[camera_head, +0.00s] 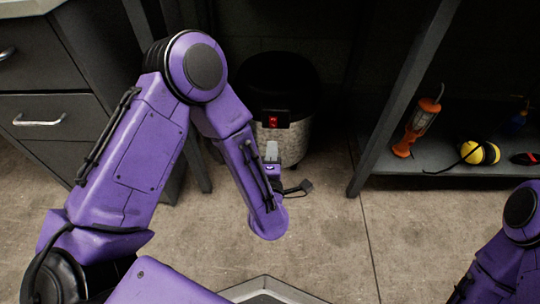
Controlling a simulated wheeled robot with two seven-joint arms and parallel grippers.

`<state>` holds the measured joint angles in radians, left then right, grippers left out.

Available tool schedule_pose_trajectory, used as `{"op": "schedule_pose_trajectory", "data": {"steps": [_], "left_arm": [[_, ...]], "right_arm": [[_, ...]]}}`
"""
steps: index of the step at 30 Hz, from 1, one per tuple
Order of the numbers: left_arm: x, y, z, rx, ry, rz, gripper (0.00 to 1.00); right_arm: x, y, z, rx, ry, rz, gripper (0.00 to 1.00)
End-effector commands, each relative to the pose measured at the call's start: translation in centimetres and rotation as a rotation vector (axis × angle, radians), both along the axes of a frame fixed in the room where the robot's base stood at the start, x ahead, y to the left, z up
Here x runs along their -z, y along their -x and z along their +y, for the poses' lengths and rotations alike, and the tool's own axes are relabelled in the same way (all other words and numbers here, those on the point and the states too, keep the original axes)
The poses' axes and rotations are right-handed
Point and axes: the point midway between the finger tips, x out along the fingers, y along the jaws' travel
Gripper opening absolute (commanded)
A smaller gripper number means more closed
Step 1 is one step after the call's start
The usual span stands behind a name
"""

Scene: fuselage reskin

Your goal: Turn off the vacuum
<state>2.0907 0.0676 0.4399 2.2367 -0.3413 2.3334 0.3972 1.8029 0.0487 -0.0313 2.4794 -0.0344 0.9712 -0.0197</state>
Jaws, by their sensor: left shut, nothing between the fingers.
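The vacuum (297,143) stands on the floor under the bench, with a black top and a grey metallic drum. A red switch (273,122) in a dark housing is on its front. My left gripper (272,152) is shut and empty, pointing at the vacuum just below the switch in the picture. It covers part of the drum; I cannot tell whether it touches. My right gripper is out of view; only part of the right arm shows at the lower right.
A drawer cabinet (40,135) stands at the left. A dark shelf (440,160) at the right holds an orange work lamp (416,127) and yellow ear muffs (480,153). A slanted bench leg (400,100) stands right of the vacuum. The concrete floor (340,230) in front is clear.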

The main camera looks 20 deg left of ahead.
Motion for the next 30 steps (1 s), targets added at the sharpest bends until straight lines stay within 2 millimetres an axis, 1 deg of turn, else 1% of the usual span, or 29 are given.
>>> {"op": "schedule_pose_trajectory", "data": {"steps": [1,3,6,9,24,26,29,30], "left_arm": [[-0.4,0.9,-0.4,0.004,-0.003,0.002,0.0],[-0.4,2.0,-0.7,0.0,-0.002,0.002,0.0],[-0.4,2.9,-1.0,-0.001,-0.001,0.001,0.0],[-0.3,3.4,-1.2,-0.002,-0.001,0.001,0.0],[-0.2,3.4,-1.3,-0.001,-0.001,0.003,0.0],[-0.1,3.3,-1.6,0.016,-0.025,0.019,0.0],[1.3,3.0,-3.2,0.125,-0.144,0.129,0.0],[2.5,3.1,-3.7,0.195,-0.234,0.21,0.0]], "right_arm": [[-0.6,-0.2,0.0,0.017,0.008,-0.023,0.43],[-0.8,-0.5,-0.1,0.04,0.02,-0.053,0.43],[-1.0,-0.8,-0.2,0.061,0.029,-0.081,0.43],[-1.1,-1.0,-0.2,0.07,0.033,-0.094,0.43],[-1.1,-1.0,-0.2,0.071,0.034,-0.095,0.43],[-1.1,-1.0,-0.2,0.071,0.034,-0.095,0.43],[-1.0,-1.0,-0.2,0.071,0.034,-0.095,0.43],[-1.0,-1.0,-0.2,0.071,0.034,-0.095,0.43]]}}
